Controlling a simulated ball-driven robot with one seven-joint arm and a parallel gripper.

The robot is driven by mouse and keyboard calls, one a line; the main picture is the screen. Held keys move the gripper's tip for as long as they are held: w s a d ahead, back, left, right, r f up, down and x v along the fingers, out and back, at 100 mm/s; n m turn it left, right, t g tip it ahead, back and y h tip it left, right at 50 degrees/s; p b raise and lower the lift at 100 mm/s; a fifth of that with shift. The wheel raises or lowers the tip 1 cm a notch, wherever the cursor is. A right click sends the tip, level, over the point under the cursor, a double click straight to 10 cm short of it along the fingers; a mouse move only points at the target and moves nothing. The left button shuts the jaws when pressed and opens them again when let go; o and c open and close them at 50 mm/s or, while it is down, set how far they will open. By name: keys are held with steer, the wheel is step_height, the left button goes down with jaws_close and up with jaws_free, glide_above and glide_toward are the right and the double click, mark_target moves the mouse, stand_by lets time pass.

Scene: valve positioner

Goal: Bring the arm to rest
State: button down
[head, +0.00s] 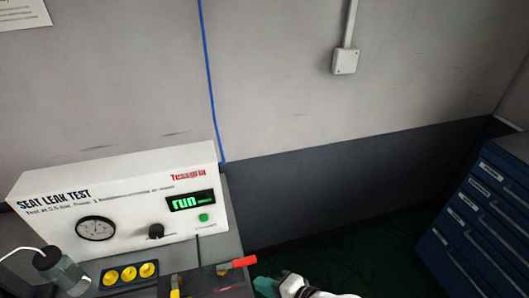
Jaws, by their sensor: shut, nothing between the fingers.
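My gripper (266,286) shows at the bottom edge of the head view, with teal fingertips and a white body. It is shut and empty. It is just right of the bench and a little below the red handle (244,262), apart from it. Most of my arm is out of the frame, below and to the right.
A white seat leak test unit (120,205) stands on the grey bench, its display (191,200) reading "run" in green. A clear cylinder (65,274) and yellow-ringed sockets (130,273) are in front of it. A blue drawer cabinet (475,225) stands right. The floor between is clear.

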steer(key=s+d+f+n+g+h, duration=0.1)
steer(key=s+d+n+g+h, duration=0.2)
steer(key=s+d, duration=0.8)
steer(key=s+d+f+n+g+h, duration=0.1)
steer(key=s+d+n+g+h, duration=0.2)
steer(key=s+d, duration=0.9)
steer(key=d+n+h, duration=0.2)
steer(key=d+h, duration=0.2)
steer(key=shift+s+d+f+n, duration=0.2)
steer(key=shift+s+f+n, duration=0.1)
steer(key=shift+f, duration=0.1)
stand_by(0.5)
